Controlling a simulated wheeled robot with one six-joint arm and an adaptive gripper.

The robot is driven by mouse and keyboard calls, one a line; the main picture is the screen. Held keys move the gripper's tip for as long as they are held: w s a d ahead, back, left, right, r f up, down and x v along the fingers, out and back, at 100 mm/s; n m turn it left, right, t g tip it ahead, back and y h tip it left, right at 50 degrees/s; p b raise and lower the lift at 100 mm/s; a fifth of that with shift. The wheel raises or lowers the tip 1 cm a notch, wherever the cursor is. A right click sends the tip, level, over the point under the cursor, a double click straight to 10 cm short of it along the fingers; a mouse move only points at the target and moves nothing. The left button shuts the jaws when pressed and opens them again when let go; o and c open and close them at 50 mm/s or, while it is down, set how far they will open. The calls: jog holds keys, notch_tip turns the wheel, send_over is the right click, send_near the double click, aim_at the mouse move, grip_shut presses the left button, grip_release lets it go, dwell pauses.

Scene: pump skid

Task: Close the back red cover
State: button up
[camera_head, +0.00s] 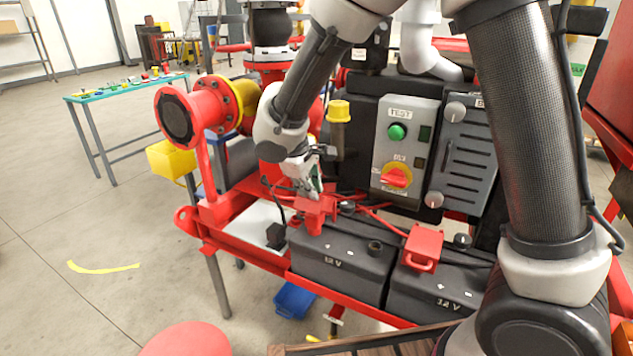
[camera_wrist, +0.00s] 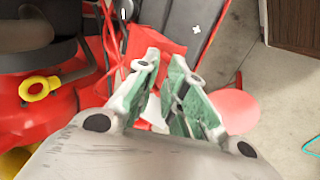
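In the wrist view the red cover (camera_wrist: 160,42) lies just beyond the fingertips. My gripper (camera_head: 316,190) points down at it, close above; I cannot tell whether they touch. In the wrist view my gripper (camera_wrist: 165,62) has its two green-padded fingers apart, with a narrow gap and nothing clearly held between them.
A second red cover (camera_head: 423,247) sits on the right battery (camera_head: 440,293). Red cables and a black post (camera_head: 375,247) are close by. The control box (camera_head: 403,150) stands behind the batteries. A red flanged pipe (camera_head: 195,112) is at left.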

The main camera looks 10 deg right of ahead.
jog(key=o, duration=0.3)
jog(key=shift+w, duration=0.1)
jog(key=shift+a+r, duration=0.1)
jog(key=shift+r, duration=0.05)
jog(key=v, duration=1.1)
jog(key=shift+r, duration=0.35)
